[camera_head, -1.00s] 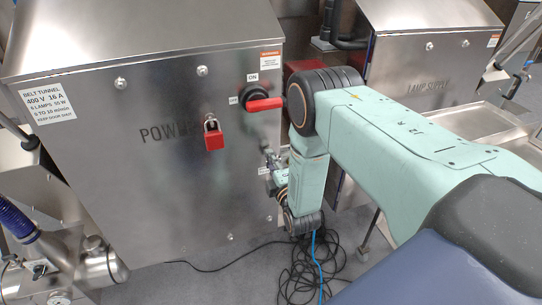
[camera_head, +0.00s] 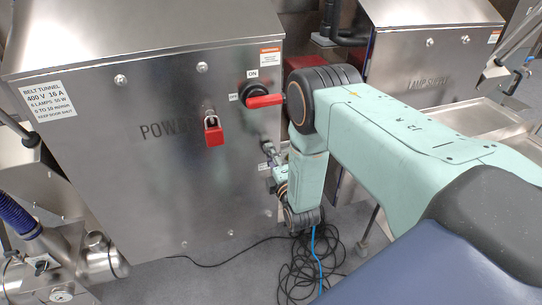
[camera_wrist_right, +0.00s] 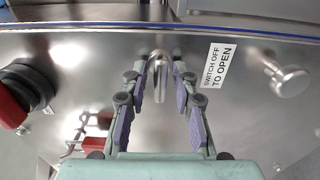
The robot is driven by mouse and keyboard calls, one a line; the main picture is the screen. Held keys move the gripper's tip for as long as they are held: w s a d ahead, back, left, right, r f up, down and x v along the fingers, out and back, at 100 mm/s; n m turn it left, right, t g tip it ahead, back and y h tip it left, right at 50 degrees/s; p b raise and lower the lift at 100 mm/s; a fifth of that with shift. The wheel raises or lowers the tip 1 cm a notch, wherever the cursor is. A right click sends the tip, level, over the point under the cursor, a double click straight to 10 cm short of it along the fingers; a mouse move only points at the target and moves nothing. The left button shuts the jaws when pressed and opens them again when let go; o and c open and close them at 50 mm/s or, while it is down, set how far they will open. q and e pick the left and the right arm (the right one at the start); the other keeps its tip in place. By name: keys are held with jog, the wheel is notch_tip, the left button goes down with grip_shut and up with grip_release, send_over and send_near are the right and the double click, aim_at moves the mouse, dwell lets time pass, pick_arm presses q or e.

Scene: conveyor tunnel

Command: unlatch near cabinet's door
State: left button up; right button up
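The near cabinet (camera_head: 150,190) is a steel box marked POWER, and its front door looks shut. In the right wrist view, a small upright metal latch handle (camera_wrist_right: 160,83) stands out from the door. My right gripper (camera_wrist_right: 160,70) is open, with one finger on each side of the handle; I cannot tell whether either finger touches it. In the head view, my right gripper (camera_head: 269,154) is small at the door's right side and partly hides the latch area. A round metal knob (camera_wrist_right: 288,78) is right of the handle in the wrist view. My left gripper is not in view.
A red rotary switch lever (camera_head: 265,101) and a red padlock (camera_head: 213,133) stick out from the front. A "SWITCH OFF TO OPEN" label (camera_wrist_right: 218,65) is beside the latch. The lamp supply cabinet (camera_head: 425,65) stands right. Loose black cables (camera_head: 305,262) lie on the floor.

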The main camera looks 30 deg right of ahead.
jog(key=shift+o, duration=0.2)
jog(key=shift+s, duration=0.1)
jog(key=v, duration=1.2)
dwell(1.1)
